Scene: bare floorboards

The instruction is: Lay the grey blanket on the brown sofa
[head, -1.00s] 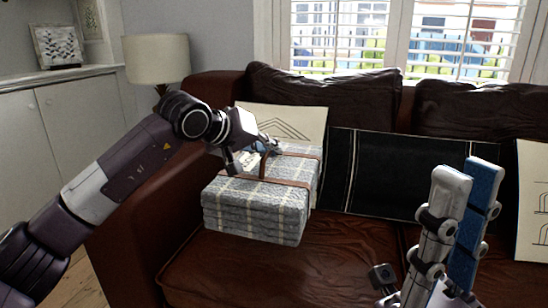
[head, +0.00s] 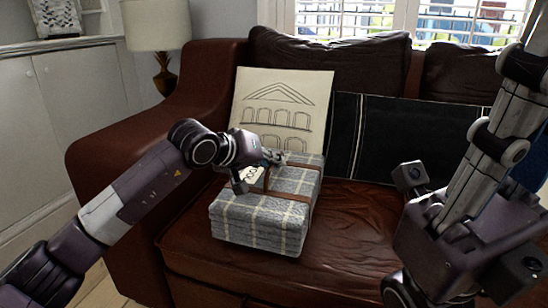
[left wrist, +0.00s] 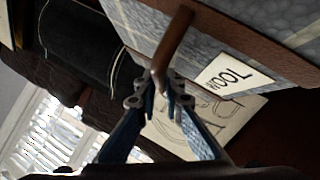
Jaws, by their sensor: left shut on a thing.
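The grey blanket (head: 262,215) is a folded plaid stack bound with brown straps. It is at the left end of the brown sofa's (head: 350,230) seat, and its underside appears to rest on the leather. My left gripper (head: 270,163) is at the blanket's top.
A cream cushion with a building drawing (head: 282,105) leans behind the blanket. A dark striped cushion (head: 400,140) is to its right. The sofa's left arm (head: 130,150) rises beside it. A lamp (head: 158,30) stands behind. Bare seat lies right of the blanket.

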